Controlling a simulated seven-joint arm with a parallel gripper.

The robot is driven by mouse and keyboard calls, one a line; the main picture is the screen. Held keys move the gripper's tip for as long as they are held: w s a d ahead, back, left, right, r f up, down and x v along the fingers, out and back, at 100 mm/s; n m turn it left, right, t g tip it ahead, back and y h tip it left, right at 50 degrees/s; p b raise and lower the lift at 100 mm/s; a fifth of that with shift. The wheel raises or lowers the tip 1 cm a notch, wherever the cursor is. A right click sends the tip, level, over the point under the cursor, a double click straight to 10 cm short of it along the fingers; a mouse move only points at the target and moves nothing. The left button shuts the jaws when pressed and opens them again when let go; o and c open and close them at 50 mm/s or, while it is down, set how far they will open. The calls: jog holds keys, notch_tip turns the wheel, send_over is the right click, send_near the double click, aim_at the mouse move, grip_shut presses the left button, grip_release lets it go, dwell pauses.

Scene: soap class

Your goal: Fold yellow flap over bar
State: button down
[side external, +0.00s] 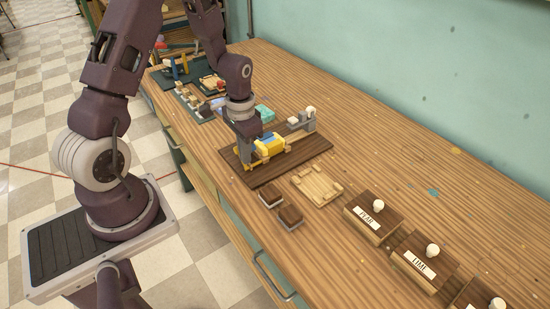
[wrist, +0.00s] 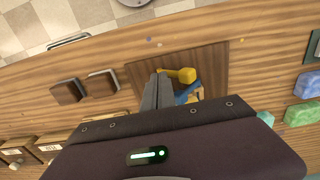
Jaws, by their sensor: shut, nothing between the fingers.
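My gripper (side external: 247,160) is shut and empty, low over the dark brown board (side external: 310,147), at the left end of a yellow and blue assembly. The yellow flap (side external: 274,147) shows on that assembly, next to a blue part (side external: 265,137). In the wrist view my shut fingers (wrist: 161,78) point down beside the yellow piece (wrist: 185,75), and the blue part (wrist: 187,95) lies right of them. My fingers partly hide the assembly. I cannot tell whether they touch the flap, or which part is the bar.
Right of the board are a pale wooden tray (side external: 316,187) and two small brown-topped blocks (side external: 291,217). Labelled boxes with white knobs, such as the PEAR box (side external: 370,218), stand nearer. A grey and wood fixture (side external: 302,121) stands at the board's back. Bare tabletop lies toward the wall.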

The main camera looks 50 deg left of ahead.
notch_tip(320, 180, up, 7)
jog(key=d, duration=0.1)
dwell(0.5)
jog(key=s+d+r+t, duration=0.1)
jog(key=s+d+r, duration=0.15)
jog(key=r, duration=0.35)
jog(key=s+d+r+t, duration=0.1)
jog(key=s+d+r, duration=0.1)
jog(key=d+r, duration=0.35)
jog(key=s+d+r+t, duration=0.3)
jog(key=s+r, duration=0.4)
jog(key=s, duration=0.4)
jog(key=shift+s+d+r+t, duration=0.2)
jog(key=shift+d+r+t, duration=0.15)
jog(key=shift+d, duration=0.4)
